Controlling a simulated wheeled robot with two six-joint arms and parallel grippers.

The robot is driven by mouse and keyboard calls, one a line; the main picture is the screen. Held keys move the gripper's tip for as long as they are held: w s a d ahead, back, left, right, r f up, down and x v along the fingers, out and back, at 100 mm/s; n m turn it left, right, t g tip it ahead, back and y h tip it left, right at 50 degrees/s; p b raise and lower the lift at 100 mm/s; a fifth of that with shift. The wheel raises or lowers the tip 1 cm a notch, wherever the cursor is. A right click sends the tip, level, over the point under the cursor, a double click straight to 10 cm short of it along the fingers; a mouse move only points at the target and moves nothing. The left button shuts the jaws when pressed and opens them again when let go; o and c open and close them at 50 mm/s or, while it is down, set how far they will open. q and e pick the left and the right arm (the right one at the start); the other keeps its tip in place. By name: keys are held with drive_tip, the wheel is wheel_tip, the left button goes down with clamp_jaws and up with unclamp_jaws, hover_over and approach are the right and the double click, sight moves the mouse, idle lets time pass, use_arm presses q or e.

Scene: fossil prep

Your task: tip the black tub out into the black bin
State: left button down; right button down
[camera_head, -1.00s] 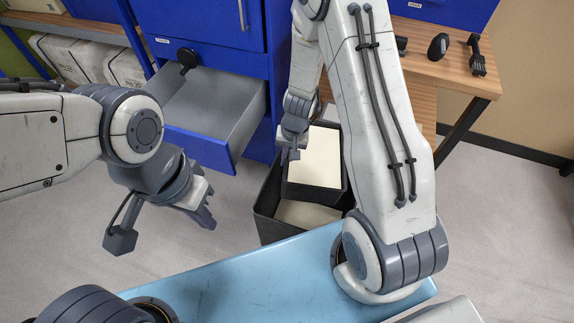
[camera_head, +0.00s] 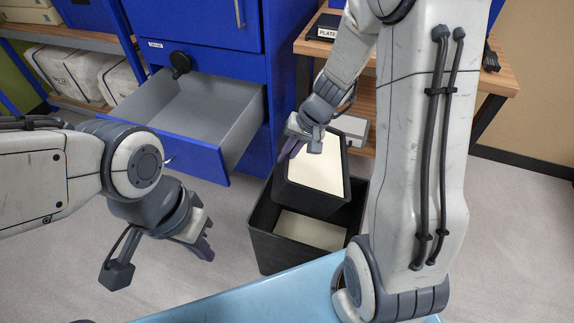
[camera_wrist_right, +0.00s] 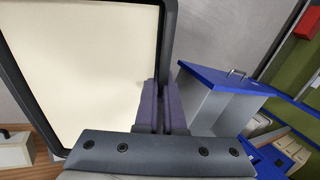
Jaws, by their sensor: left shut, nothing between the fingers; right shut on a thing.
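The black tub (camera_head: 308,199) is filled with a flat cream surface and hangs over the black bin (camera_head: 285,259), covering its back part. The bin stands on the floor, and a pale surface shows inside it. The tub appears only slightly tilted. My right gripper (camera_head: 292,148) is shut on the tub's rim at the left back. In the right wrist view the fingers (camera_wrist_right: 163,108) pinch the dark rim of the tub (camera_wrist_right: 170,40), beside the cream surface. My left gripper (camera_head: 204,242) is shut and empty, to the left of the bin.
An open grey drawer (camera_head: 205,105) of the blue cabinet (camera_head: 215,25) juts out left of the bin. A wooden table (camera_head: 365,55) stands behind it. White packages (camera_head: 80,70) lie on a shelf at far left. Floor is clear around the bin's left side.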

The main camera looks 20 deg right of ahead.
drive_tip(key=s+d+r+t+y+b, duration=0.4)
drive_tip(key=d+y, duration=0.5)
drive_tip(key=y, duration=0.7)
wheel_tip(320, 180, up, 2)
drive_tip(key=t+b, duration=0.3)
drive_tip(key=shift+r, duration=0.15)
idle(0.5)
idle(2.2)
